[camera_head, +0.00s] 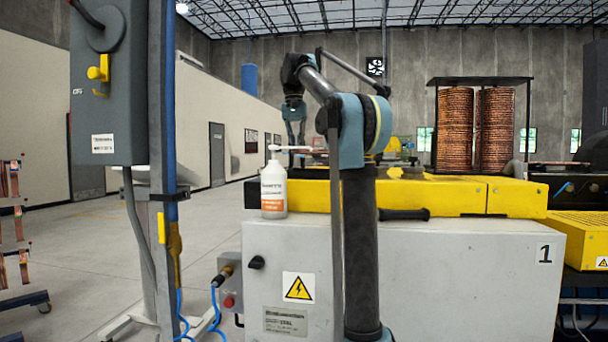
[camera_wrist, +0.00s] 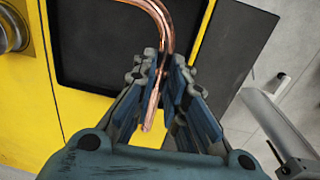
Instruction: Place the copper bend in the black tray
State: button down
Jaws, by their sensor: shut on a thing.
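The copper bend (camera_wrist: 166,28) is a shiny, hook-shaped copper tube in the wrist view. It curves at the top of the picture, and its straight leg runs down between my fingers. My gripper (camera_wrist: 162,68) is shut on this leg. The black tray (camera_wrist: 85,50) is a dark rectangle with a raised rim on the yellow surface, behind the bend. The bend overlaps the tray's right part in the picture; I cannot tell whether they touch. In the head view my gripper (camera_head: 295,134) points down above the yellow-topped machine. The tray cannot be made out there.
A white bottle (camera_head: 273,188) with an orange label and a long spout stands on the machine's left end, below my gripper. A yellow cover (camera_head: 450,194) runs along the machine top. A grey post with a control box (camera_head: 108,90) stands at left.

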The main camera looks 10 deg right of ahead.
jog(key=shift+s+f, duration=0.1)
jog(key=shift+f, duration=3.8)
jog(key=c, duration=1.9)
grip_release()
jog(key=shift+a, duration=0.1)
notch_tip(320, 180, up, 12)
jog(key=shift+a, duration=0.35)
